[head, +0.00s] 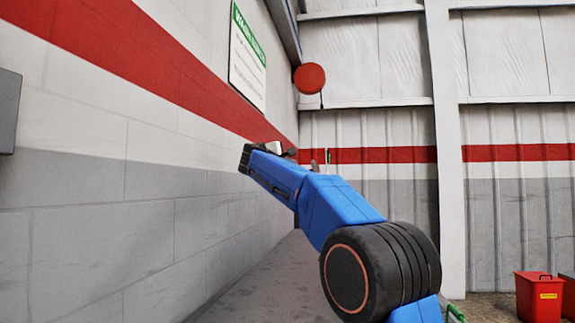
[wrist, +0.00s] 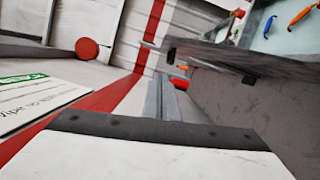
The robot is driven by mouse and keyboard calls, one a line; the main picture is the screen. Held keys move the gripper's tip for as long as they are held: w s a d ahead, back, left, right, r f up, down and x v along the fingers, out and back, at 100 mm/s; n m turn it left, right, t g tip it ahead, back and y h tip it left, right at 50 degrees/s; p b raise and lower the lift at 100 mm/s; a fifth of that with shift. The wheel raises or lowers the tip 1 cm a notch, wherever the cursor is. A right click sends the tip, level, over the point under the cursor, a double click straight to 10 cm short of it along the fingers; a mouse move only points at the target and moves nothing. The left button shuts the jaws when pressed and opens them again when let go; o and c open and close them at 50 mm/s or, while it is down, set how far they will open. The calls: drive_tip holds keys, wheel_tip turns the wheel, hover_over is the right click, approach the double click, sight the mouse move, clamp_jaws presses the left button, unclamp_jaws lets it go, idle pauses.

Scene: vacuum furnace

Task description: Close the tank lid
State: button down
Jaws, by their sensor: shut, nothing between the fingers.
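My gripper (wrist: 164,82) shows in the wrist view as two narrow grey fingers side by side, shut with nothing between them. In the head view the gripper (head: 290,152) is small and partly hidden at the far end of my blue arm, near the left wall. I cannot identify the tank lid for certain in either view. In the wrist view a grey slab (wrist: 235,60) with a dark edge lies to the right of the fingers, over a large grey panel (wrist: 255,110). I cannot tell whether either belongs to the tank. The fingers appear apart from both.
A brick wall (head: 100,200) with a red band runs along the left, carrying a green-topped sign (head: 247,58). A red round object (head: 309,78) is high near the corner. A red bin (head: 539,297) stands at lower right. Orange (wrist: 301,15) and blue (wrist: 270,26) handles show upper right.

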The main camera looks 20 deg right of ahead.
drive_tip(key=shift+d+r, duration=0.2)
drive_tip(key=shift+d, duration=1.3)
drive_tip(key=shift+d+r, duration=0.2)
drive_tip(key=shift+d, duration=1.25)
